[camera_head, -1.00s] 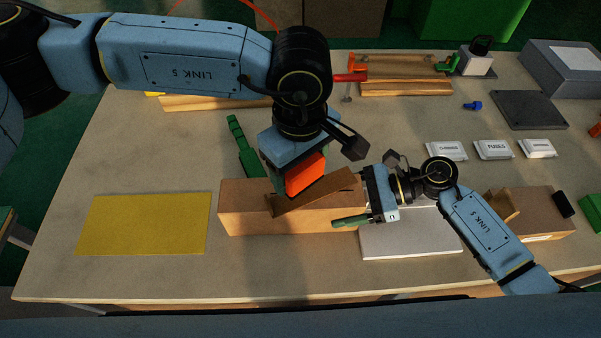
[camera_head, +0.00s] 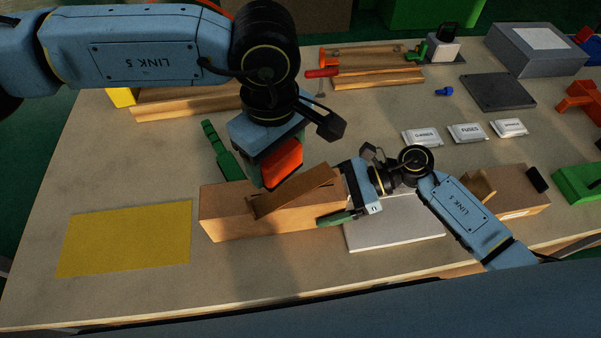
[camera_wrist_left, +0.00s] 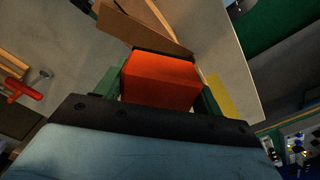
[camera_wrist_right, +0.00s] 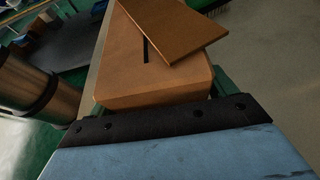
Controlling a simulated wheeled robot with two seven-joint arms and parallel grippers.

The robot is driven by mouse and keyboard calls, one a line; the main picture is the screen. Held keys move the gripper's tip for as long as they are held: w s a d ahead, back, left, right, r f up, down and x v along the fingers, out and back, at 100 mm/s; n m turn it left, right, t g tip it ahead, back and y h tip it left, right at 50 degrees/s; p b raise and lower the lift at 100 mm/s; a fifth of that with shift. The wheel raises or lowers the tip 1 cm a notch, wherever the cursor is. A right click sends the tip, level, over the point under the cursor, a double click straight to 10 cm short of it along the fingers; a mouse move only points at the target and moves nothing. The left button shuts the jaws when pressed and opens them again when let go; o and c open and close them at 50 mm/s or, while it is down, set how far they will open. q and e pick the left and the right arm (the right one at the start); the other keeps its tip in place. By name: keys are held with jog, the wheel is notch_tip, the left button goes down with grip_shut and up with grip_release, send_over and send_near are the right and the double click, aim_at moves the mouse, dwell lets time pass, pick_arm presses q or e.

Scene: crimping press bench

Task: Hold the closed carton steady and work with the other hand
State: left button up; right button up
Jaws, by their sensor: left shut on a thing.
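The brown carton (camera_head: 228,221) lies lengthwise near the table's front. A flat brown board (camera_head: 293,190) sits tilted and askew over its top; the right wrist view shows a dark slit in the carton top beside this board (camera_wrist_right: 172,24). My left gripper (camera_head: 272,180) is shut on an orange-red block (camera_wrist_left: 162,80), just above and behind the carton; I cannot tell whether the block touches board or carton. My right gripper (camera_head: 338,200) is at the carton's right end, its green fingers on either side; in the right wrist view the carton (camera_wrist_right: 160,85) fills the space between them.
A yellow mat (camera_head: 125,238) lies left of the carton, a white-grey plate (camera_head: 395,225) right of it. A green tool (camera_head: 221,150) lies behind. White packets (camera_head: 467,133), a dark plate (camera_head: 498,91) and a brown box (camera_head: 520,200) stand right. Bare table lies around the mat.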

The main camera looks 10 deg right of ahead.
jog(key=shift+r, duration=0.2)
jog(key=shift+r, duration=0.7)
jog(key=shift+o, duration=0.4)
jog(key=o, duration=0.3)
jog(key=shift+v, duration=3.95)
